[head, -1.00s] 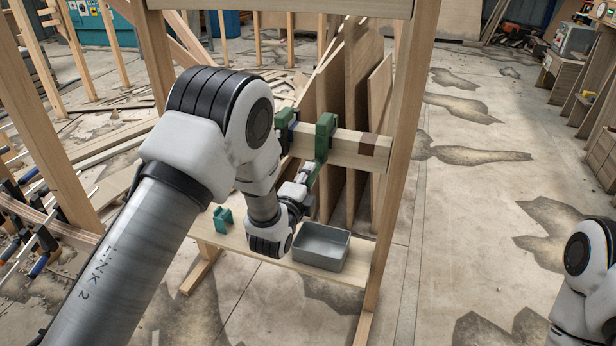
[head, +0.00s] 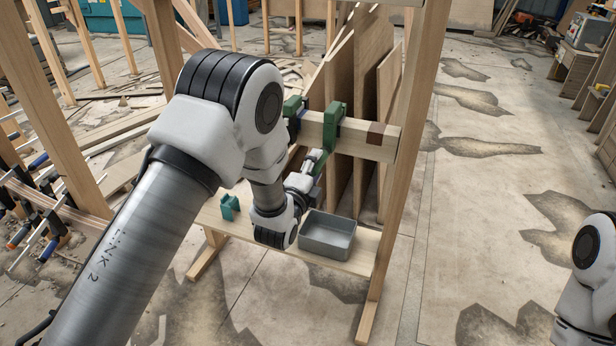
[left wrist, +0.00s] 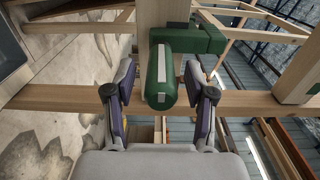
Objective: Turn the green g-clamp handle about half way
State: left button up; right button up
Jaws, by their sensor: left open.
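A green g-clamp (head: 335,122) sits on a wooden beam (head: 358,140) in the head view. Its green handle (left wrist: 160,72), a rounded cylinder with a pale stripe, is in the middle of the left wrist view. The clamp's green body also shows behind it (left wrist: 208,40). My left gripper (left wrist: 160,92) is open, with one finger on each side of the handle. A gap shows between each finger and the handle. In the head view my left gripper (head: 315,165) is small and partly hidden, just below the clamp. My right gripper is out of view.
A second green clamp (head: 293,108) is farther left on the beam. A grey bin (head: 328,240) and a small teal object (head: 229,207) sit on the low shelf. A wooden post (head: 410,150) stands right of the clamp. Boards (head: 366,80) lean behind.

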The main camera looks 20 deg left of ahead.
pick_arm(q)
jog(key=s, duration=1.1)
jog(key=shift+a, duration=0.15)
jog(key=shift+s, duration=0.1)
jog(key=shift+s, duration=0.95)
